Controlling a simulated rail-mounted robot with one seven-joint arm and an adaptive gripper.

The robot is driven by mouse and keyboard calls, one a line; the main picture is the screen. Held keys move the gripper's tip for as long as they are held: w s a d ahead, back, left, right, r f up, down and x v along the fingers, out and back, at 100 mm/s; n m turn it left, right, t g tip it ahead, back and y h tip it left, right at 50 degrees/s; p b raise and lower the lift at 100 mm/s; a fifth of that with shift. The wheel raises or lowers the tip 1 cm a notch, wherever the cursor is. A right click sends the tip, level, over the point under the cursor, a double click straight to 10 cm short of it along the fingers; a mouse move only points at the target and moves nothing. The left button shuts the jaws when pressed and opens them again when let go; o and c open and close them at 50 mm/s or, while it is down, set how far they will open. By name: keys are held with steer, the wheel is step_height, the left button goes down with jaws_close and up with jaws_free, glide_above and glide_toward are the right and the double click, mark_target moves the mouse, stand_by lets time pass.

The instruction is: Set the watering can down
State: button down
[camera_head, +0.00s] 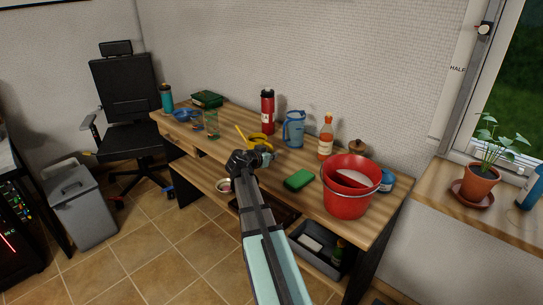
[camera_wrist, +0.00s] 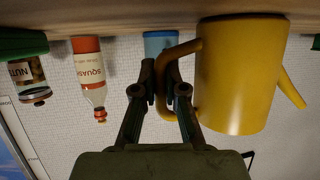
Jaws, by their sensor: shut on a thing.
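The yellow watering can (camera_head: 260,139) is at the middle of the wooden desk (camera_head: 230,160), partly hidden behind my gripper (camera_head: 264,154) in the head view. Its spout points left there. In the wrist view, which is upside down, the can (camera_wrist: 238,78) fills the right side, and its base end is at or very close to the desk surface (camera_wrist: 130,14). I cannot tell whether it touches. My gripper (camera_wrist: 165,88) is shut on the can's curved handle (camera_wrist: 163,75). The can looks nearly upright.
A blue pitcher (camera_head: 293,129), red flask (camera_head: 267,110) and squash bottle (camera_head: 325,137) stand behind. A green sponge (camera_head: 298,180) and red bucket (camera_head: 346,195) are to the right. A glass (camera_head: 211,124) and blue bowl (camera_head: 184,115) are to the left.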

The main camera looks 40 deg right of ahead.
steer(key=shift+f, duration=0.15)
steer(key=c, duration=1.2)
jaws_free()
steer(key=shift+r, duration=0.25)
steer(key=v, duration=1.2)
steer(key=s+a+f+n+g+y, duration=0.1)
steer(key=s+a+f+n+y, duration=0.15)
steer(key=a+f, duration=0.65)
steer(key=s+a+f+n+g+y, duration=0.1)
steer(key=s+a+f+n+y, duration=0.2)
steer(key=f, duration=1.2)
steer(key=s+a+f+n+g+y, duration=0.15)
steer(key=s+a+f, duration=0.35)
steer(key=f, duration=0.6)
steer(key=s+a+f+n+g+y, duration=0.2)
steer(key=s+a+f, duration=0.4)
steer(key=s, duration=0.4)
steer(key=s+a+f+n+g+y, duration=0.2)
steer(key=s+a+f, duration=0.4)
steer(key=s, duration=0.5)
steer(key=s+a+f+n+g+y, duration=0.2)
steer(key=s+a+f, duration=0.4)
steer(key=s, duration=0.5)
steer(key=shift+a+f+n+g+b, duration=0.4)
steer(key=shift+f+n+g, duration=0.3)
steer(key=shift+n, duration=0.1)
